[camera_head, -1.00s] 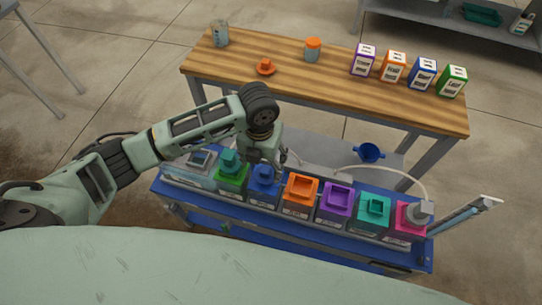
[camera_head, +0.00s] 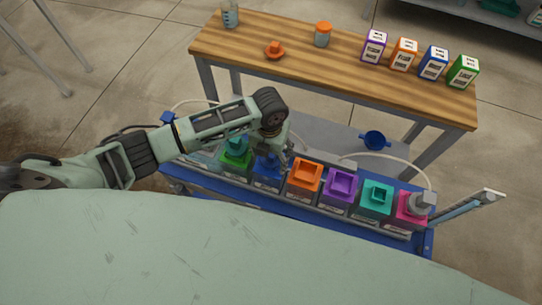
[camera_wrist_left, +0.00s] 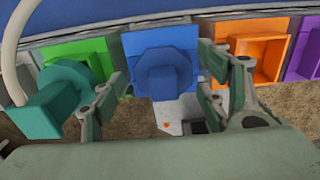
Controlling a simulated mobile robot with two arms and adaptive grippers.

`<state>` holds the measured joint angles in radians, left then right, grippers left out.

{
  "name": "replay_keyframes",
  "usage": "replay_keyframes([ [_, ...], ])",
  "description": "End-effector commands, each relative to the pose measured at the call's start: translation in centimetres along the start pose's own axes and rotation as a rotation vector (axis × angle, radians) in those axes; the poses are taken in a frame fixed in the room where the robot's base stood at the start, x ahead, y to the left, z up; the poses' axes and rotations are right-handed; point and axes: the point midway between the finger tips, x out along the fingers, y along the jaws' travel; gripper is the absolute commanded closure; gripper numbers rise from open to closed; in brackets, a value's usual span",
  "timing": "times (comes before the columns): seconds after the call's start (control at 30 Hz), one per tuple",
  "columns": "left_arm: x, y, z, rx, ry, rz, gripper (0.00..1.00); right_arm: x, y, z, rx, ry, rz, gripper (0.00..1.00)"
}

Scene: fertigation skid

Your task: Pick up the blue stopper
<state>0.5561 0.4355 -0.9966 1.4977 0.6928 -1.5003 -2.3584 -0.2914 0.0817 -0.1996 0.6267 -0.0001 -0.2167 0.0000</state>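The blue stopper (camera_wrist_left: 158,80) sits on top of the blue tank (camera_wrist_left: 190,48) in the left wrist view. In the head view the stopper (camera_head: 267,166) is partly hidden by my left gripper (camera_head: 278,152). In the left wrist view my left gripper (camera_wrist_left: 163,84) is open, with one finger on each side of the stopper. Gaps show between both fingers and the stopper, so it is not gripped. My right gripper is in neither view.
A green tank with a teal stopper (camera_wrist_left: 62,100) stands left of the blue tank, close to one finger. An open orange tank (camera_head: 304,176) stands to the right. Purple, teal and pink tanks follow. A wooden bench (camera_head: 340,75) stands behind with bottles and boxes.

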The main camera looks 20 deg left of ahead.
Motion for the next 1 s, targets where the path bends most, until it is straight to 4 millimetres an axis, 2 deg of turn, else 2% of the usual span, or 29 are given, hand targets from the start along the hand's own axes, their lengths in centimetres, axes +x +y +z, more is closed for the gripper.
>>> replay_keyframes([
  [0.07, 0.0, 0.0, 0.0, 0.0, 0.0, 0.0, 0.4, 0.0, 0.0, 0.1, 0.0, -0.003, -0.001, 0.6],
  [0.4, 0.0, 0.0, 0.0, -0.001, 0.0, 0.0, 0.7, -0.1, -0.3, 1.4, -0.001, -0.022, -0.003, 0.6],
  [0.77, -0.6, 0.0, 0.1, -0.002, -0.001, 0.0, 0.7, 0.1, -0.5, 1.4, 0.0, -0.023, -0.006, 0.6],
  [0.87, -1.6, 0.0, 0.2, 0.0, -0.003, -0.001, 0.7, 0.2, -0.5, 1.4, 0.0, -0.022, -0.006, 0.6],
  [1.0, -4.0, 0.0, 0.2, 0.0, -0.006, -0.002, 0.7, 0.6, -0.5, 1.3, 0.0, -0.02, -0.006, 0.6],
])
